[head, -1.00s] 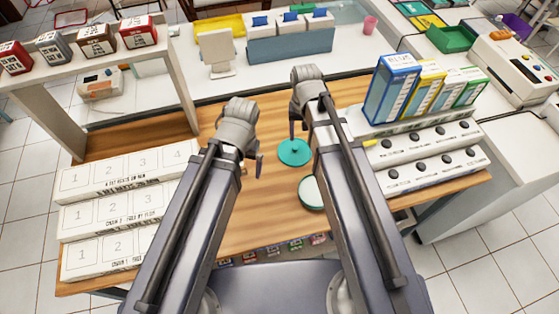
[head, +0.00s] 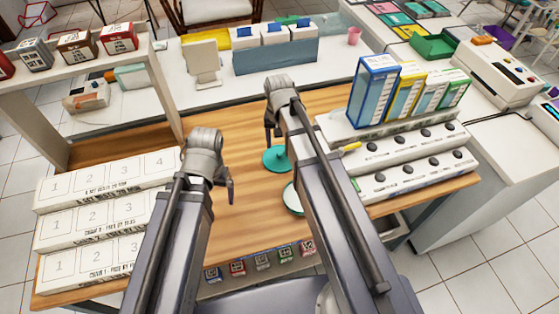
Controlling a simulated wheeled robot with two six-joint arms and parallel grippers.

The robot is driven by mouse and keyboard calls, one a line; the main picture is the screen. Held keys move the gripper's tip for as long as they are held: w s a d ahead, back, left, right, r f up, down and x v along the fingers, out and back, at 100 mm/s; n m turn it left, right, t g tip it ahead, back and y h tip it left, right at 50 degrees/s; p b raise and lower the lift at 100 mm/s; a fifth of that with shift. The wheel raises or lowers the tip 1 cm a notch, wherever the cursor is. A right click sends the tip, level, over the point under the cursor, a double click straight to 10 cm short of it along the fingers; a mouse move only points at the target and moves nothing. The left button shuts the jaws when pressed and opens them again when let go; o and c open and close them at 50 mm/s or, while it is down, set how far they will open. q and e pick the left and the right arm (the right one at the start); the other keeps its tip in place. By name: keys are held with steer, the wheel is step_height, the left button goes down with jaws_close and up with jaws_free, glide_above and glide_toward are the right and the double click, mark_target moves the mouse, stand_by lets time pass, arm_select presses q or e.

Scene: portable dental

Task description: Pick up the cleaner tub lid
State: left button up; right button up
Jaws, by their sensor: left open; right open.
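The teal cleaner tub lid (head: 270,160), a round disc with a knob on top, lies flat on the wooden table. My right gripper (head: 273,133) is open and empty, just behind and above the lid, its fingers pointing down. The pale round tub (head: 291,200) with a teal rim stands nearer, right of the lid, partly hidden by my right arm. My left gripper (head: 229,190) is open and empty over bare table, left of and nearer than the lid.
White numbered racks (head: 108,222) stand at the left. A stepped white panel with dark knobs (head: 410,155) and tall coloured boxes (head: 375,92) are at the right. Small coloured tiles (head: 262,260) line the front edge. The middle of the table (head: 240,130) is clear.

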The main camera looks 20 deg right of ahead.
mark_target(280, 154)
arm_select(q)
steer(key=shift+f+b, duration=2.6)
arm_select(e)
steer(key=shift+w+d+f, duration=0.1)
steer(key=shift+d+f, duration=0.05)
steer(key=shift+f, duration=1.2)
steer(key=shift+d+f, duration=0.1)
steer(key=shift+f, duration=1.2)
arm_select(q)
steer(key=shift+r, duration=0.1)
arm_select(e)
steer(key=shift+r, duration=0.1)
jaws_close()
